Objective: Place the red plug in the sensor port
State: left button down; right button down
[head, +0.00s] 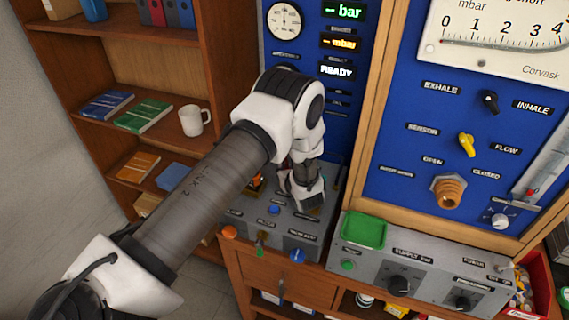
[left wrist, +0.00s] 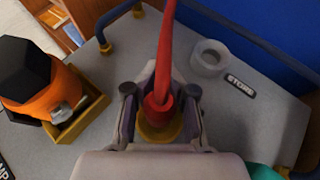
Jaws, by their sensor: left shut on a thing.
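In the left wrist view the red plug (left wrist: 161,103), with a thick red hose (left wrist: 166,40) rising from it, is between the fingers of my left gripper (left wrist: 160,112), which is shut on it. A brass-yellow ring (left wrist: 160,132) shows directly around or under the plug's lower end; I cannot tell whether the plug is seated in it. In the head view my left gripper (head: 303,188) points down over the grey bench top, and the plug is hidden there. I cannot identify the sensor port for certain. My right gripper is not in view.
A grey ring (left wrist: 208,57) stands near a "STORE" label (left wrist: 240,87). An orange device with a black top (left wrist: 38,80) sits in a yellow holder (left wrist: 80,122) at left. A blue handle (left wrist: 118,22) is behind. A green tray (head: 364,231) and blue panel (head: 400,150) are right of the gripper.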

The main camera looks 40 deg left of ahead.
pick_arm(q)
jog(key=shift+f, duration=0.2)
jog(key=shift+d, duration=0.2)
jog(key=shift+s+f+b, duration=0.1)
jog(key=shift+b, duration=0.25)
jog(key=c, duration=1)
grip_release()
jog(key=shift+a, duration=0.1)
jog(key=shift+o, duration=0.2)
